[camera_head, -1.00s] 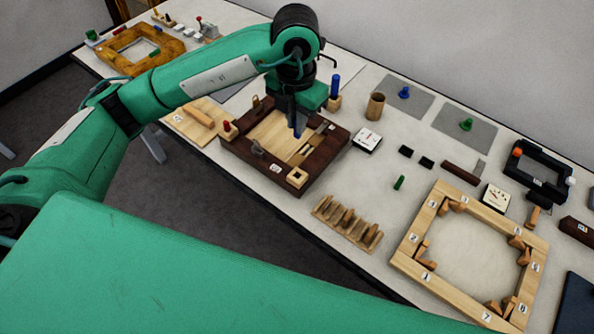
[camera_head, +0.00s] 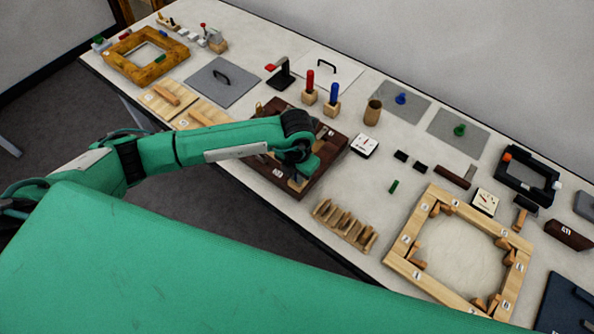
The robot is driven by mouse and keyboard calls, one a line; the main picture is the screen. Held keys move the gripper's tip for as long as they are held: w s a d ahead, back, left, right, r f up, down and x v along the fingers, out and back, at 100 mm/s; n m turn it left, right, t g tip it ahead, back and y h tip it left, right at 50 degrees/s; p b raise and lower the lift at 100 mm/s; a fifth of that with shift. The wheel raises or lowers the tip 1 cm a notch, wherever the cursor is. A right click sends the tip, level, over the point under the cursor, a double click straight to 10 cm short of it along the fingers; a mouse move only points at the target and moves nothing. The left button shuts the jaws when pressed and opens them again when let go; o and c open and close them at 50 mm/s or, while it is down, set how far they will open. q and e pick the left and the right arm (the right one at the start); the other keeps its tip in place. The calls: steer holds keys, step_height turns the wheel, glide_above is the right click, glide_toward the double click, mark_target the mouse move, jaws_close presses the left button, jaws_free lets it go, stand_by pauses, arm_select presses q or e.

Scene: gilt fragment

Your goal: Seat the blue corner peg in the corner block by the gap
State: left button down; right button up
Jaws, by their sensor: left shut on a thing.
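My left gripper (camera_head: 299,174) reaches down over the front right corner of the dark brown frame (camera_head: 326,172). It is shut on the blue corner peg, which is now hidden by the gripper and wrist. A pale corner block (camera_head: 297,186) shows in part right beneath the gripper; I cannot tell how far the peg is in it. Another blue peg (camera_head: 334,92) stands upright in a wooden block (camera_head: 332,108) behind the frame, beside a red peg (camera_head: 310,80) in a similar block. My forearm covers the frame's left side. My right gripper is not in view.
A slotted wooden rack (camera_head: 345,226) stands in front of the frame, near the table edge. A white dial box (camera_head: 364,145) and a wooden cup (camera_head: 373,112) are to the right. A large light wooden frame (camera_head: 412,232) lies farther right.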

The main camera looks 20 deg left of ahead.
arm_select(q)
steer(key=shift+f, duration=0.1)
steer(key=shift+f+b, duration=0.25)
steer(key=shift+b, duration=0.1)
steer(key=c, duration=1.5)
jaws_free()
steer(key=shift+r, duration=0.1)
steer(key=shift+r+p, duration=0.15)
steer(key=shift+p, duration=0.15)
steer(key=shift+w+r, duration=0.1)
steer(key=shift+r, duration=0.1)
step_height(320, 180, up, 12)
steer(key=b, duration=0.4)
steer(key=shift+f, duration=0.15)
